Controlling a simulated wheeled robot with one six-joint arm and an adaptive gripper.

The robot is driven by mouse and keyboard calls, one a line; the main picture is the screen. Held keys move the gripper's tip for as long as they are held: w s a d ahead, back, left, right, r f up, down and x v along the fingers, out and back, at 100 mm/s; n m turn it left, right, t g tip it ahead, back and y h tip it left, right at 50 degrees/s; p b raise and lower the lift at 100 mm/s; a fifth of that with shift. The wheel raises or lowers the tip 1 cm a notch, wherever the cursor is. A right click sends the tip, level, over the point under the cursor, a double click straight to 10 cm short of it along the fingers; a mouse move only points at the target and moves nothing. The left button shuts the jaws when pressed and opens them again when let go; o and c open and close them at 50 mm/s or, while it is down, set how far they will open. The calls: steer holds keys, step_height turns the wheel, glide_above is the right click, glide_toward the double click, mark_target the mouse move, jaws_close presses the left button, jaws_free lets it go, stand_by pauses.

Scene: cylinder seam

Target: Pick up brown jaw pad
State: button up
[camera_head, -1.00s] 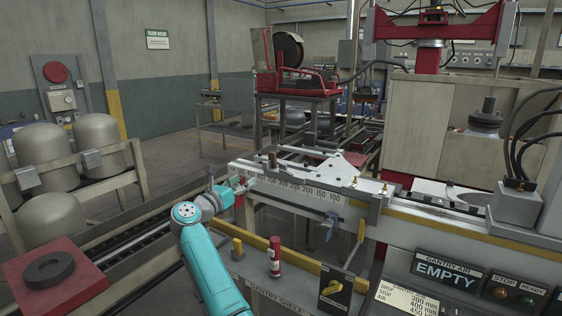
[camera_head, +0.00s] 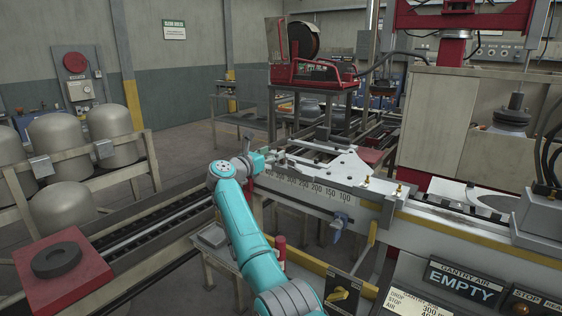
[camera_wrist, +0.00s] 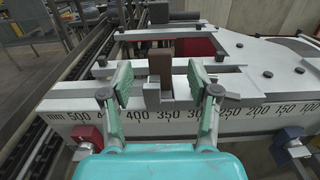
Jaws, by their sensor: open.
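The brown jaw pad (camera_wrist: 160,61) stands upright as a small block on the machine's scale bed, seen in the middle of the wrist view. A pale metal piece sits directly in front of its lower part. My gripper (camera_wrist: 159,75) is open, with one teal finger to the left of the pad and one to the right, and gaps show on both sides. In the head view my gripper (camera_head: 267,161) is at the left end of the scale bed; I cannot make out the pad clearly there.
The white bed with its millimetre scale (camera_wrist: 230,118) runs across below the fingers. A dark red block (camera_wrist: 194,47) and a dark grey block (camera_wrist: 175,17) stand behind the pad. Red (camera_wrist: 88,136) and blue (camera_wrist: 288,135) clamps hang at the front edge.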

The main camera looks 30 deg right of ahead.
mark_target(280, 149)
steer(key=shift+x, duration=1.65)
jaws_close()
steer(key=shift+r, duration=0.15)
